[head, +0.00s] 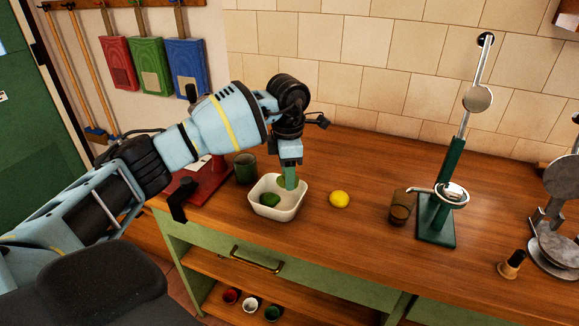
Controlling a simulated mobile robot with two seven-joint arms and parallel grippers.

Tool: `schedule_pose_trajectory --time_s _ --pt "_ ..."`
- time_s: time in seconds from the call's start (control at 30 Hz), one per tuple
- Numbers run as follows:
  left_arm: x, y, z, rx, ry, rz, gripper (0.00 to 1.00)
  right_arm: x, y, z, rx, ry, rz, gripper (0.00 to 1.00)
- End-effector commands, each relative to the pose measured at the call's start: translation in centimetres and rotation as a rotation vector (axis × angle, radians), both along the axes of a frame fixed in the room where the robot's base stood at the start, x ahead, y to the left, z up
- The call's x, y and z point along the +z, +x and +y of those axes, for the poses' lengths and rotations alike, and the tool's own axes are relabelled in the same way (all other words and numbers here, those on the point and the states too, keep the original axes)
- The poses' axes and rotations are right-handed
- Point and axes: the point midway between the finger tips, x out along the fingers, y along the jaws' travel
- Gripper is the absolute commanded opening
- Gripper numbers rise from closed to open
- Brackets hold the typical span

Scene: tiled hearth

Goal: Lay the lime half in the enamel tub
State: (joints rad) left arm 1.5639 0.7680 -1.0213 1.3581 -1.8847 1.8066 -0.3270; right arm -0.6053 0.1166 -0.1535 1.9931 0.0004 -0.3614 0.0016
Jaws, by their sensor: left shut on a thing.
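The white enamel tub (277,211) stands on the wooden counter, near its front edge. My left gripper (289,183) points down into the tub from above, its fingers closed. A small green piece, which looks like the lime half (281,182), shows at the fingertips, partly hidden by them; it is held inside the tub's outline. I cannot tell if it touches the tub floor. Another dark green piece (270,199) lies in the tub, to the left of the fingers. My right gripper is not in view.
A yellow lemon (339,199) lies right of the tub. A dark green cup (245,168) stands close behind it at left. A brown glass (401,208) and a green lever press (437,214) stand further right. The counter between lemon and glass is clear.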

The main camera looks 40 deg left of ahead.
Motion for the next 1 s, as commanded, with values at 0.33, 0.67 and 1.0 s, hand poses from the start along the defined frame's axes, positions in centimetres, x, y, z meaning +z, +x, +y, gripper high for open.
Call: schedule_pose_trajectory --time_s 0.33,0.67,1.0 --pt "-2.5 0.0 0.0 0.0 -0.001 0.001 0.22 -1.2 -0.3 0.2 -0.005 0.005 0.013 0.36" --pt "-2.8 0.0 0.0 0.001 -0.001 -0.002 0.22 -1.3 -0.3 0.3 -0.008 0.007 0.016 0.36" --pt "-2.7 0.0 0.0 0.0 -0.001 -0.002 0.59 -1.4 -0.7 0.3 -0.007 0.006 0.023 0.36"
